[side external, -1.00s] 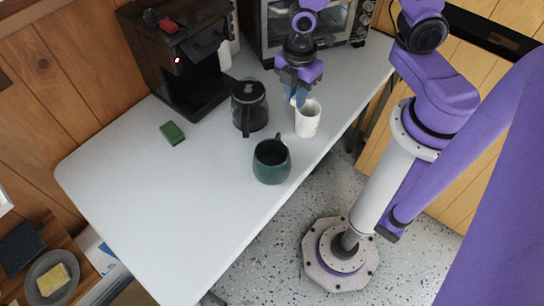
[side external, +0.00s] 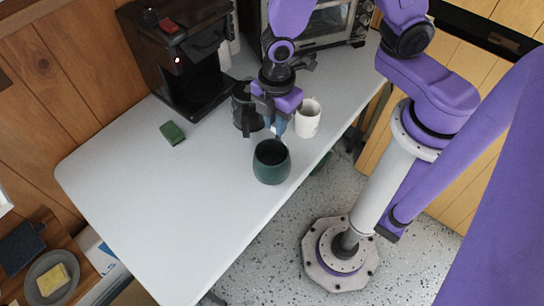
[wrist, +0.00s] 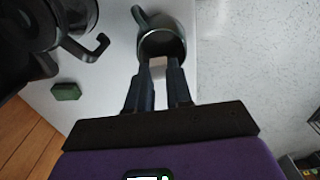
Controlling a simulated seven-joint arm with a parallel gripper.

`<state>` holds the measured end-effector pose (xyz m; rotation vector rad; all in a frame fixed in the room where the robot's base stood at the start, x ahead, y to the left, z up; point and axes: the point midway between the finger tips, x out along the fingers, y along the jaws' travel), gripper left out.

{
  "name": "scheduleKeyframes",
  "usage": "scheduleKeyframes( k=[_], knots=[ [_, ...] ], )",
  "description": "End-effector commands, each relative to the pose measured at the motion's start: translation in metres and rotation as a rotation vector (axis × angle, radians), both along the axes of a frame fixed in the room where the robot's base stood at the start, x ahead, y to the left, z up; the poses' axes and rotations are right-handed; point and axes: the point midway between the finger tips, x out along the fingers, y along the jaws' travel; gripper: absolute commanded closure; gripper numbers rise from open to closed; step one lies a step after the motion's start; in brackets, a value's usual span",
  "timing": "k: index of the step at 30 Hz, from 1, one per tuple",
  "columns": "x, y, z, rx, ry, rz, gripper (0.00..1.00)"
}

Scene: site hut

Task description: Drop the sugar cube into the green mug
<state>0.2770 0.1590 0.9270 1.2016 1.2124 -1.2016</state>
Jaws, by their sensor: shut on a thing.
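The green mug (side external: 271,172) stands upright on the white table (side external: 160,215), its dark opening facing up. It also shows in the wrist view (wrist: 164,24), its handle pointing up and left. My gripper (side external: 278,133) points down just behind the mug's far rim, above the table. In the wrist view its two fingers (wrist: 160,62) are closed on a small pale block, the sugar cube (wrist: 158,73), at the mug's near rim. The fingers hide part of the cube and of the mug. I cannot tell whether the cube is over the opening.
A white mug (side external: 308,118) stands right of my gripper. A dark glass carafe (side external: 243,112) stands close on its left, partly hidden by my arm. A coffee machine (side external: 175,60), an oven (side external: 335,30) and a green sponge (side external: 172,133) are farther off. The table's front left is clear.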

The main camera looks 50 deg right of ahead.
Motion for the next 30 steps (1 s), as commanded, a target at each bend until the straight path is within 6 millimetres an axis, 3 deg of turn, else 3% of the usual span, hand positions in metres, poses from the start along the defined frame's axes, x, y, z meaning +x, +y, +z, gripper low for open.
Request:
scheduleKeyframes(
  k=[7, 17, 18, 20, 30],
  knots=[
    [0.000, -0.001, -0.016, -0.001, 0.000, 0.000, 0.90],
    [0.000, 0.000, -0.018, 0.000, -0.001, 0.000, 0.90],
    [0.000, 0.000, -0.018, 0.000, -0.001, 0.000, 0.67],
    [0.000, 0.000, -0.018, 0.000, -0.001, 0.000, 0.50],
    [0.000, 0.000, -0.017, 0.001, -0.001, 0.000, 0.50]
  ],
)
